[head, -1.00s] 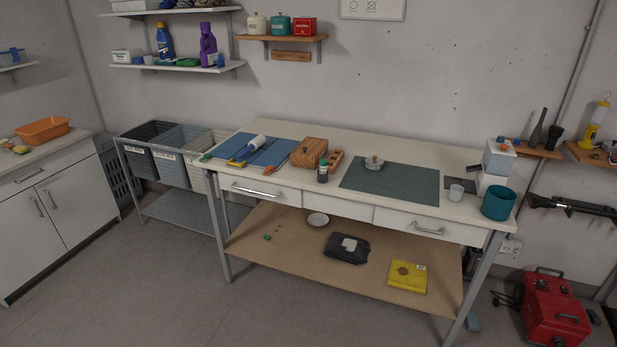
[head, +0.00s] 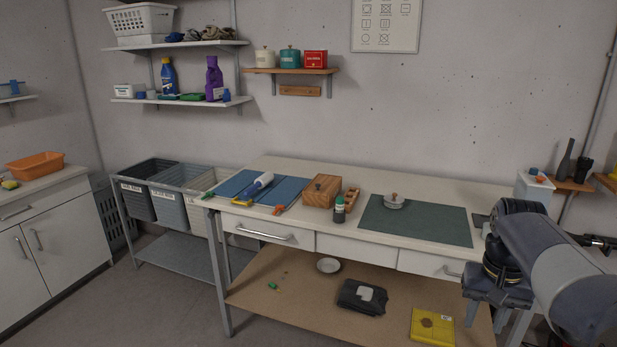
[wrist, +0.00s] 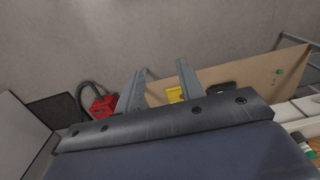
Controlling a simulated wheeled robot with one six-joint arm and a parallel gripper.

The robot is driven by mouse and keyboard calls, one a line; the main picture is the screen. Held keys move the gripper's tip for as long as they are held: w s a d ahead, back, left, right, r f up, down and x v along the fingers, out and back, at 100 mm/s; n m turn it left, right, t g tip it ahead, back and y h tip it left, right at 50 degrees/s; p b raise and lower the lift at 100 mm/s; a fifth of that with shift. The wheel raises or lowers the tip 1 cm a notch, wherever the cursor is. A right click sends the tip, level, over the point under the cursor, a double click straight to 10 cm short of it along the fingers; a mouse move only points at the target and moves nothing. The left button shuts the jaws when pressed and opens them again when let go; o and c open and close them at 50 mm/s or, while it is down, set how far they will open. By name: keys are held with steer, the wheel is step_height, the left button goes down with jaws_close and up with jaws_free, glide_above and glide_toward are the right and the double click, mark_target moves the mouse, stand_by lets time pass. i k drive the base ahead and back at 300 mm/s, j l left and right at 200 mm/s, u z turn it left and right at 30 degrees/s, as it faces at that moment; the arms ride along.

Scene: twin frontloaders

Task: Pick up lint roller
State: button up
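The lint roller (head: 259,184) has a white roll and a blue handle. In the head view it lies on the blue mat (head: 236,186) at the left end of the workbench, beside a yellow-handled tool (head: 243,199). My gripper (wrist: 160,82) shows in the wrist view with its two fingers apart and nothing between them. It is far from the lint roller, toward the right side of the bench. The lint roller is not visible in the wrist view.
A wooden box (head: 321,191), a dark bottle (head: 339,210) and a green mat (head: 425,222) lie to the right of the blue mat. Laundry bins (head: 170,207) stand left of the bench. Shelves (head: 181,101) hang above. The floor in front is clear.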

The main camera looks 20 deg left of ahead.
mark_target(266, 179)
steer(key=i+j, duration=0.3)
steer(key=j, duration=0.2)
steer(key=i+j, duration=0.25)
steer(key=j, duration=0.3)
steer(key=i+j, duration=0.3)
steer(key=j, duration=0.2)
steer(key=i+j, duration=0.25)
steer(key=j, duration=0.25)
steer(key=i+j, duration=0.3)
steer(key=j, duration=0.2)
steer(key=i+j, duration=0.25)
steer(key=j, duration=0.3)
steer(key=i+j, duration=0.3)
steer(key=j, duration=0.2)
steer(key=i+j, duration=0.25)
steer(key=j, duration=0.25)
